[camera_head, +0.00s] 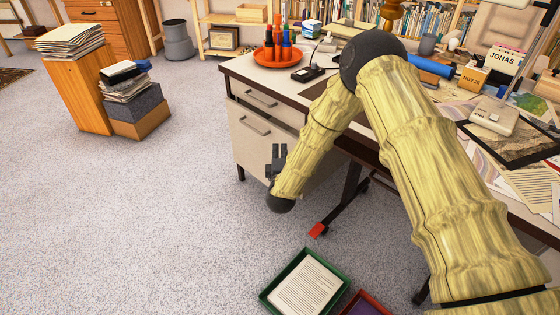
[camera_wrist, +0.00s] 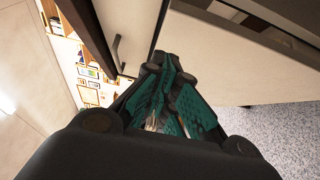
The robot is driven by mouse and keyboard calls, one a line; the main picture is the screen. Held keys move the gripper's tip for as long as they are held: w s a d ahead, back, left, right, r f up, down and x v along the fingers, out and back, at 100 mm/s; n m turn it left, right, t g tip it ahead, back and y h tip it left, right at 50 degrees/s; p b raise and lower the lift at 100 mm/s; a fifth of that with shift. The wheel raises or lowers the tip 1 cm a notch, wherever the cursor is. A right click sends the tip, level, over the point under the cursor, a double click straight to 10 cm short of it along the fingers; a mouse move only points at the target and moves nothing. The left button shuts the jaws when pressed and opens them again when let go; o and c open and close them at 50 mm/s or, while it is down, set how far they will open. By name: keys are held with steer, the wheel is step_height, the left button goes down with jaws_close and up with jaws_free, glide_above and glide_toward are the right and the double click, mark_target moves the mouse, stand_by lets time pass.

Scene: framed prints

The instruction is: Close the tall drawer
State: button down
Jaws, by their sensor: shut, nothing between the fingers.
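The tall drawer (camera_head: 258,146) is the lower, pale front of the cabinet under the desk, with a bar handle (camera_head: 254,125). My gripper (camera_head: 279,152) is shut and empty, by the right part of the drawer front. In the wrist view its fingertips (camera_wrist: 166,62) are near the front's edge; I cannot tell whether they touch it.
A shallower drawer (camera_head: 262,96) sits above, under the cluttered desktop (camera_head: 300,77). A dark desk leg (camera_head: 350,185) stands right of my gripper. A green tray (camera_head: 305,285) with paper lies on the floor in front. The carpet (camera_head: 130,220) at left is clear.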

mark_target(287, 137)
steer(key=shift+w+d, duration=1.15)
steer(key=shift+d, duration=0.25)
steer(key=shift+w+d+r, duration=0.1)
steer(key=shift+w+d, duration=1.55)
steer(key=shift+d, duration=0.1)
steer(key=shift+r, duration=0.1)
steer(key=s+a+p, duration=0.2)
steer(key=s+a, duration=0.1)
steer(key=s, duration=1)
steer(key=shift+a+f, duration=0.3)
